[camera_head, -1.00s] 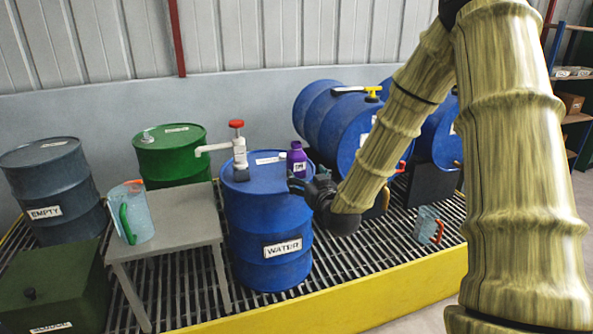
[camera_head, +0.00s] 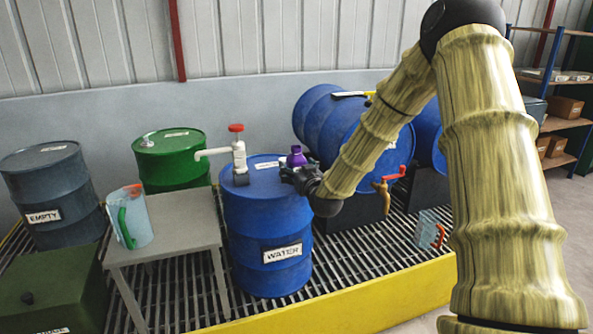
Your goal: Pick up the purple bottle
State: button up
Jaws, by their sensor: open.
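The purple bottle (camera_head: 296,156) stands upright on top of the blue drum labelled WATER (camera_head: 262,222), near the right rear of its lid. Only its upper part shows; my gripper hides the lower part. My gripper (camera_head: 288,172) is open, level with the drum top, in front of the bottle in this view. I cannot tell whether the fingers are around the bottle or only before it.
A white hand pump with a red knob (camera_head: 237,150) stands on the same drum, left of my gripper. A grey table (camera_head: 180,225) holds a clear jug (camera_head: 133,218). Blue drums lie on their sides behind my arm; one has a brass tap (camera_head: 384,190).

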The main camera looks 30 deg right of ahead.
jog(key=shift+w, duration=0.35)
jog(key=c, duration=1.3)
jog(key=shift+r, duration=0.1)
